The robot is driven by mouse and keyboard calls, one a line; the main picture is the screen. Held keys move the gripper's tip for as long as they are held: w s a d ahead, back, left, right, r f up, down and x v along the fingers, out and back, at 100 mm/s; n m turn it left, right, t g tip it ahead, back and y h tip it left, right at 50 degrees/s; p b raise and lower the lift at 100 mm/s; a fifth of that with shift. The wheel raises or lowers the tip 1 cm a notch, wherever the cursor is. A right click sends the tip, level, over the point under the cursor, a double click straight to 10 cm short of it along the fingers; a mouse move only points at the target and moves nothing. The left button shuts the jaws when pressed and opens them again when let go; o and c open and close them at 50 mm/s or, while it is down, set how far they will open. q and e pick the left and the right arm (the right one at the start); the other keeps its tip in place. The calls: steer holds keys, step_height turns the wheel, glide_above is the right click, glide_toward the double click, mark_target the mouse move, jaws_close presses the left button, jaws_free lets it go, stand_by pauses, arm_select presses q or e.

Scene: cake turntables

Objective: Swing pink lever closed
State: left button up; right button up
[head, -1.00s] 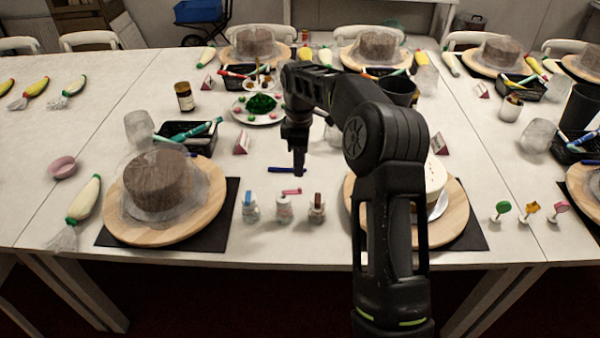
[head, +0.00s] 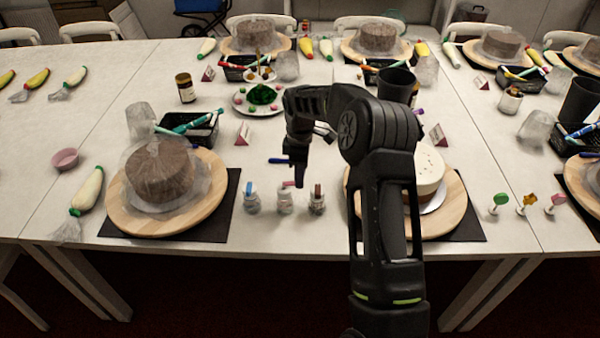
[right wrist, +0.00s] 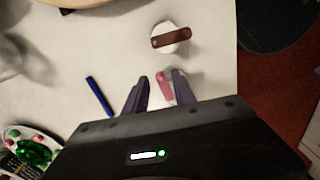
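Three small clear jars stand in a row on the white table. The middle jar (head: 285,203) has the pink lever (head: 287,184); the left jar (head: 251,201) has a blue lever and the right jar (head: 317,202) a brown one. My right gripper (head: 299,184) points down just above and behind the middle jar, overlapping the end of the pink lever. In the right wrist view, the gripper (right wrist: 158,87) is open, with the pink lever (right wrist: 164,84) between its fingers, nearer one finger. Whether they touch is unclear. My left gripper is not in view.
Cake boards with a brown cake (head: 160,172) and a white cake (head: 430,173) flank the jars. A blue pen (right wrist: 99,95) lies behind the jars. A plate of green sprinkles (head: 262,95) is farther back.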

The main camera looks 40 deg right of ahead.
steer(key=shift+f, duration=0.1)
jaws_close()
stand_by(0.3)
